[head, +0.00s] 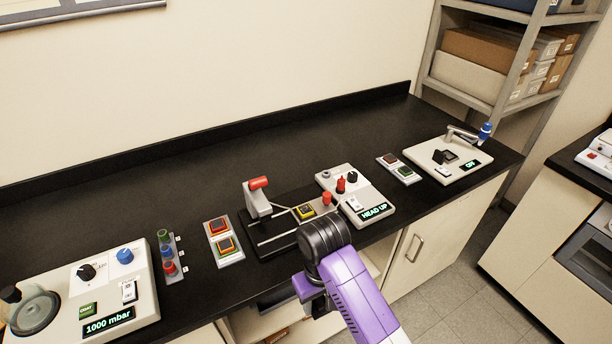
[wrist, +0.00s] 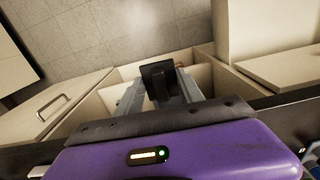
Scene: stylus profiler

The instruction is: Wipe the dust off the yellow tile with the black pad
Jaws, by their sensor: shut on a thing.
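My gripper (wrist: 160,88) is shut on the black pad (wrist: 158,72), which shows between its two grey fingers in the wrist view. In the head view my gripper (head: 308,290) is at the counter's front edge, mostly hidden by my arm; I cannot make out the pad there. The yellow tile (head: 304,211) sits on the black base of the stylus profiler (head: 265,228), behind my wrist and apart from the gripper. Its middle looks dark; dust is too small to tell.
The profiler's red-topped arm (head: 258,184) rises beside the tile. Below the counter is an open cabinet (wrist: 205,78). The counter's back is clear.

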